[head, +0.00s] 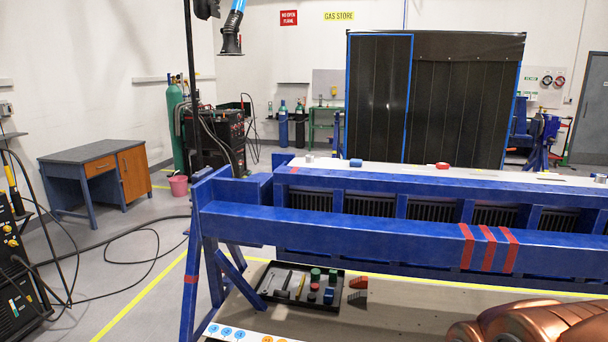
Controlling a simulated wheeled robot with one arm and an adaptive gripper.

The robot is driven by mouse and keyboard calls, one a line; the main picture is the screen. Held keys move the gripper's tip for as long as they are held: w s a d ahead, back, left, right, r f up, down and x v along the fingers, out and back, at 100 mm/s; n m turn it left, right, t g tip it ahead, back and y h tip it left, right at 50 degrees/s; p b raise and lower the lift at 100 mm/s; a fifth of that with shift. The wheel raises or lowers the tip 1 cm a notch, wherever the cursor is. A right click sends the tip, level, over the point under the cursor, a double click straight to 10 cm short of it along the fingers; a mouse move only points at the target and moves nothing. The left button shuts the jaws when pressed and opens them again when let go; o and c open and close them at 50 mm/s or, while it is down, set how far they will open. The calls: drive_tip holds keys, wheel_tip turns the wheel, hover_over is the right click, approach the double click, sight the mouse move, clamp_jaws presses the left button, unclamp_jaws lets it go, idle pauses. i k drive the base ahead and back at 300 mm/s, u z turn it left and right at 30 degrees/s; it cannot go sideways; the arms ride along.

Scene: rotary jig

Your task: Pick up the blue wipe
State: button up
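A small blue item (355,163), which may be the blue wipe, sits on the pale top surface of the blue jig frame (330,221), toward its left end. It is too small to tell whether it is cloth. My gripper is not in view, so its state and its distance from the blue item do not show.
A red item (442,165) and a grey cylinder (309,157) share the pale top. Cables (125,240) cross the floor at left.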

sight(355, 162)
drive_tip(key=u, duration=0.9)
drive_tip(key=i, duration=1.25)
drive_tip(key=z, duration=0.25)
drive_tip(key=i, duration=0.9)
drive_tip(key=z, duration=0.65)
